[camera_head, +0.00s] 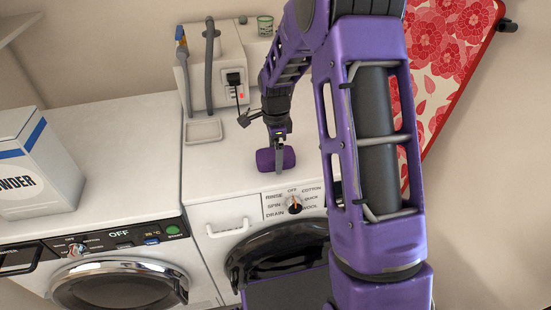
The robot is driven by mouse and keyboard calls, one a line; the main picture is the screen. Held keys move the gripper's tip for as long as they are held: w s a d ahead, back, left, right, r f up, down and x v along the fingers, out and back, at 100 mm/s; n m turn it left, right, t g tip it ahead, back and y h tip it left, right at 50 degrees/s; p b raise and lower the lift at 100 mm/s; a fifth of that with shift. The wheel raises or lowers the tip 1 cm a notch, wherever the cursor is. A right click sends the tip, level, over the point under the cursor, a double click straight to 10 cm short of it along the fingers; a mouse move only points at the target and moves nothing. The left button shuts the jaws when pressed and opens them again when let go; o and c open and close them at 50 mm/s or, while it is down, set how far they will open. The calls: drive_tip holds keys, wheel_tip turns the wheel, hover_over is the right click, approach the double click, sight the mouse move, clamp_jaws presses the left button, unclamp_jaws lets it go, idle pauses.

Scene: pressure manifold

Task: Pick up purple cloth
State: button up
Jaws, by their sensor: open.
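The purple cloth (264,161) lies as a small rolled or bunched bundle on top of the right-hand washing machine (219,180), near its front edge. My gripper (279,168) points down at the cloth from above. One finger shows in front of the cloth's middle; the other finger is hidden. The jaws are open and the cloth rests on the machine top. I cannot tell whether the fingers touch the cloth. My purple arm covers the right part of the machine.
A white manifold box (211,70) with hoses stands behind the cloth, with a small tray (203,130) before it. A powder box (36,165) sits on the left machine (120,125).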

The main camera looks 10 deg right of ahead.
drive_tip(key=shift+c, duration=0.3)
drive_tip(key=c, duration=1.3)
drive_tip(key=shift+o, duration=0.2)
drive_tip(key=shift+r, duration=0.1)
wheel_tip(320, 180, up, 10)
drive_tip(key=shift+f+p, duration=0.1)
drive_tip(key=shift+p, duration=0.25)
